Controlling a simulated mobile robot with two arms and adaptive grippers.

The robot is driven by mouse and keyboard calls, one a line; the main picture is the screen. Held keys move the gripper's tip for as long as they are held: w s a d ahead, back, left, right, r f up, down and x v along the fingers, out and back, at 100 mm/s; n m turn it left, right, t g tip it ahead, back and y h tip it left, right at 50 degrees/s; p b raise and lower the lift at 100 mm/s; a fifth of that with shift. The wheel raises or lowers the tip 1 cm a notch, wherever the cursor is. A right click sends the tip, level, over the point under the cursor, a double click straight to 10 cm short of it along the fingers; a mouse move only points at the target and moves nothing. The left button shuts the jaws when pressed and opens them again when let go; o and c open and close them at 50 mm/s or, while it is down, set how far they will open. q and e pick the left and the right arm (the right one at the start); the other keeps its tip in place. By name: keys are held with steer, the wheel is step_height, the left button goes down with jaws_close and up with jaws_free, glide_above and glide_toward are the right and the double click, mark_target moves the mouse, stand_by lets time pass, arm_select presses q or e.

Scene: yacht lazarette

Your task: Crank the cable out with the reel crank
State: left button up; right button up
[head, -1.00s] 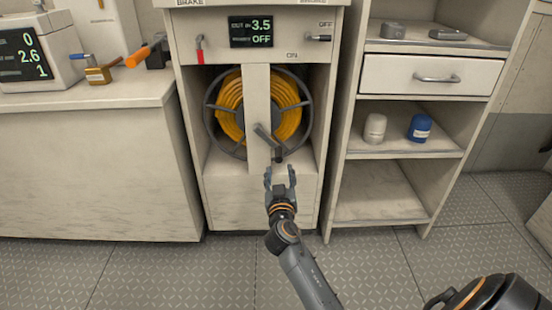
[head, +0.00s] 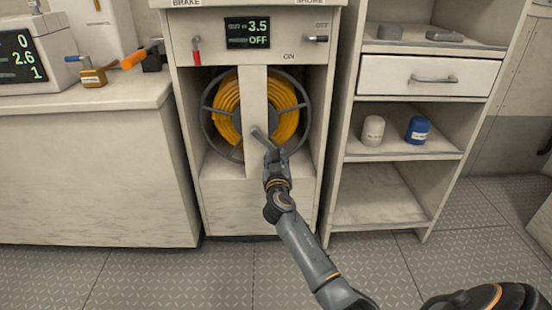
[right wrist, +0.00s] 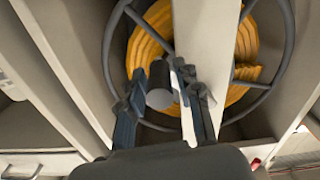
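The cable reel (head: 219,108) holds coiled yellow cable (head: 285,100) in the cabinet opening, behind a pale upright post. The reel crank (head: 262,135) is a grey arm in front of the post, slanting down to the right. Its handle is mostly hidden by my right gripper (head: 276,157) in the head view. In the right wrist view, the dark, round-ended crank handle (right wrist: 159,84) lies between the fingers of my right gripper (right wrist: 160,78), which look open around it. The display (head: 247,33) reads 3.5 and OFF. My left gripper is not in view.
A red brake lever (head: 196,50) and a grey-handled switch (head: 315,39) flank the display. Shelves with a white jar (head: 373,130) and blue jar (head: 418,129) stand right. The floor in front is clear.

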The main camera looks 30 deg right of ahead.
jaws_close()
steer(key=shift+r, duration=0.1)
